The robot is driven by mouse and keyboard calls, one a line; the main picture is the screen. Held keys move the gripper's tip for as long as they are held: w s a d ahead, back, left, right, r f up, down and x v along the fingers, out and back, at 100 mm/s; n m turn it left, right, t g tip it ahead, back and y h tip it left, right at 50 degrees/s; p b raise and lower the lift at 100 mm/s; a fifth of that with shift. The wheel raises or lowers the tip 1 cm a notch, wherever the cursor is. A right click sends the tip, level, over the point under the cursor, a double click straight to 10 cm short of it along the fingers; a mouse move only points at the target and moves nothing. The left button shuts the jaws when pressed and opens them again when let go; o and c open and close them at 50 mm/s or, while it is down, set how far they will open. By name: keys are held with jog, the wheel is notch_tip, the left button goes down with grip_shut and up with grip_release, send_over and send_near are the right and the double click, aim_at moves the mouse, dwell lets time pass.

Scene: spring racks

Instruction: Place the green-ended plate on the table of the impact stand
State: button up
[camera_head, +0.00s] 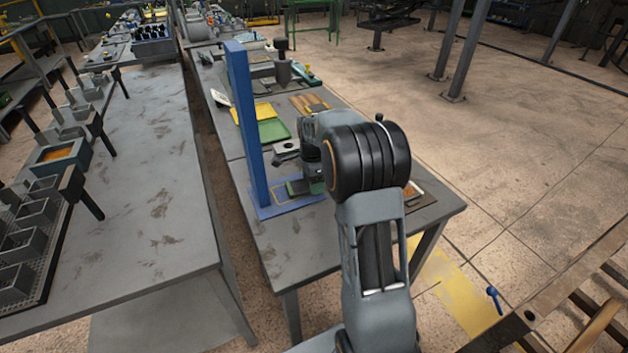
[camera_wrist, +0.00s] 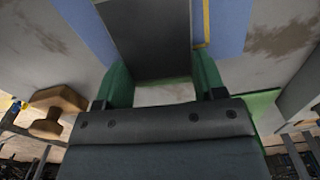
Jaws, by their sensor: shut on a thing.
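The impact stand has a tall blue post (camera_head: 243,110) and a flat blue base (camera_head: 268,207) with a yellow outline, at the near end of the right bench. My gripper (camera_head: 311,174) points down over the base's right part and is shut on the plate. The plate's green part (camera_head: 299,187) shows low beside the gripper, just over or on the base; contact cannot be told. In the wrist view, a dark grey strip (camera_wrist: 150,38) extends ahead of the gripper (camera_wrist: 163,92) above the blue base (camera_wrist: 229,22), with green on both sides. My arm hides much of the plate.
A green tray (camera_head: 272,132), a yellow tray (camera_head: 256,112) and a dark device (camera_head: 283,72) stand farther back on the right bench. The left bench (camera_head: 150,190) has bare room; racks of grey bins (camera_head: 28,240) line its left side. An aisle separates the benches.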

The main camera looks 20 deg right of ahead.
aim_at(302, 185)
jog(key=shift+c, duration=0.4)
jog(key=shift+w+a, duration=0.2)
jog(key=shift+a, duration=0.6)
jog(key=shift+w+a, duration=0.15)
jog(key=shift+a, duration=0.6)
jog(key=shift+a, duration=0.1)
jog(key=o, duration=1.5)
jog(key=shift+c, duration=0.2)
jog(key=shift+r, duration=0.1)
jog(key=r, duration=0.4)
jog(key=r+p, duration=0.1)
jog(key=r, duration=0.1)
jog(key=shift+w+d, duration=0.1)
jog(key=shift+d, duration=0.15)
jog(key=shift+d+r, duration=0.1)
jog(key=shift+r, duration=0.65)
